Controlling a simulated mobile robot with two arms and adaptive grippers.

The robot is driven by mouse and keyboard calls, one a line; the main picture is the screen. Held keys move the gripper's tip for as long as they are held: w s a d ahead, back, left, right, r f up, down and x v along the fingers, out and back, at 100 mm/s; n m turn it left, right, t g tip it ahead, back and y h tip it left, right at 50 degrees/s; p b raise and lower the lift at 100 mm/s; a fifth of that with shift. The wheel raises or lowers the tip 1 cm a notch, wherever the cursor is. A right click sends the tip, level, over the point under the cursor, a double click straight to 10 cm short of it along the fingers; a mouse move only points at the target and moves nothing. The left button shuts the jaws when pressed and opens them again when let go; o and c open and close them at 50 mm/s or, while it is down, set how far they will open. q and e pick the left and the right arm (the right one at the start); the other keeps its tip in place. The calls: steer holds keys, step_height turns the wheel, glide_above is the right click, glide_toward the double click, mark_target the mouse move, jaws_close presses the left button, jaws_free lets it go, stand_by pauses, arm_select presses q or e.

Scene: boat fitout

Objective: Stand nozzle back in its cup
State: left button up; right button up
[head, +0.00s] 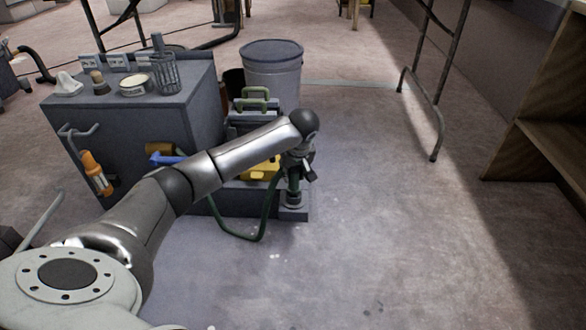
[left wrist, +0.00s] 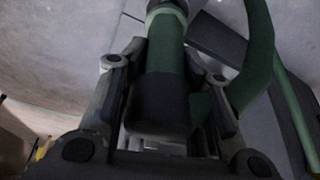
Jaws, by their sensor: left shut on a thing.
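My left arm reaches across the head view to the low front corner of the grey cabinet. My left gripper (head: 298,170) points down there and is shut on the nozzle (head: 294,184). In the left wrist view the nozzle (left wrist: 166,55), green with a dark part, lies between the two fingers. Its green hose (head: 262,218) loops down in front of the cabinet. The cup (head: 293,201) is a small grey holder low on a dark base, directly under the gripper. I cannot tell how far the nozzle is inside it. My right gripper is not in view.
The cabinet (head: 133,120) carries a wire basket (head: 165,75), a round tin (head: 135,86) and small items on top. An orange-handled tool (head: 97,172) hangs on its front. A grey bin (head: 271,70) stands behind. A metal trestle (head: 437,100) stands right; the floor between is clear.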

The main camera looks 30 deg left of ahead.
arm_select(q)
steer(key=shift+f+b, duration=0.4)
steer(key=shift+f, duration=0.55)
steer(key=o, duration=1.2)
